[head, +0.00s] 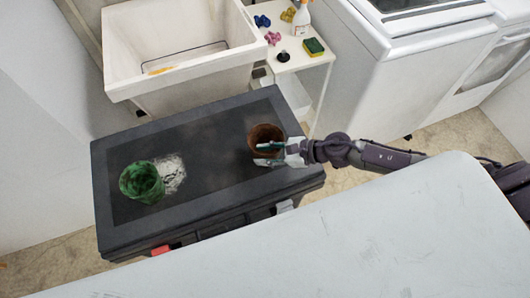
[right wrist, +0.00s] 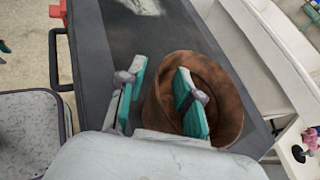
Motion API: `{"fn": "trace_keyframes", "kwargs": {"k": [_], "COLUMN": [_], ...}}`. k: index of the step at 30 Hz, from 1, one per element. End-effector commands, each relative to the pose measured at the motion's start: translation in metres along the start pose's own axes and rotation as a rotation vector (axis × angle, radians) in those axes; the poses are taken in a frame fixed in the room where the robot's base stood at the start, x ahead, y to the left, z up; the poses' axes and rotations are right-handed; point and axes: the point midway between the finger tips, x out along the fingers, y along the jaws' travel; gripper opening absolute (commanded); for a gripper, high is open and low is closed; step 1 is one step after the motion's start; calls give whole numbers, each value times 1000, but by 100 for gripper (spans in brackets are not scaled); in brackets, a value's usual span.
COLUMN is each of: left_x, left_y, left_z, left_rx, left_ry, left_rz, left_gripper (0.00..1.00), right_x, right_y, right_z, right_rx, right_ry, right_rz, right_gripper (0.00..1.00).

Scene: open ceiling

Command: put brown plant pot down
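The brown plant pot (head: 265,133) appears to stand upright on the right end of the dark case (head: 215,150). My right gripper (head: 269,155) reaches in from the right at the pot's near side. In the right wrist view its fingers (right wrist: 160,100) straddle the wall of the pot (right wrist: 225,95), one inside the mouth and one outside. Gaps show between both fingers and the wall, so the gripper looks open. The pot's base is hidden in the right wrist view. My left gripper is not in view.
A green pot (head: 140,182) stands at the case's left end beside a pale patch (head: 172,172). A white sink (head: 180,50) and a small shelf (head: 300,55) with a spray bottle and sponge stand behind. A white appliance (head: 365,70) is at the right.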

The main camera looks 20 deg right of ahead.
Motion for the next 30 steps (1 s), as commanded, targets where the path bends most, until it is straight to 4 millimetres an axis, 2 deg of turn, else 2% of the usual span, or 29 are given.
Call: {"fn": "trace_keyframes", "kwargs": {"k": [12,17,24,30], "left_x": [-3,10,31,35], "left_y": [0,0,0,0], "left_z": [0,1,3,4], "left_rx": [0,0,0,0], "left_ry": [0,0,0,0], "left_rz": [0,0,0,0], "left_gripper": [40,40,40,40], "right_x": [-6,-34,-86,-110], "right_y": [0,1,1,1], "right_z": [2,-2,-3,0], "right_rx": [0,-1,3,4], "right_ry": [2,5,5,4], "right_rz": [-1,1,1,0], "right_gripper": [38,38,38,38]}}
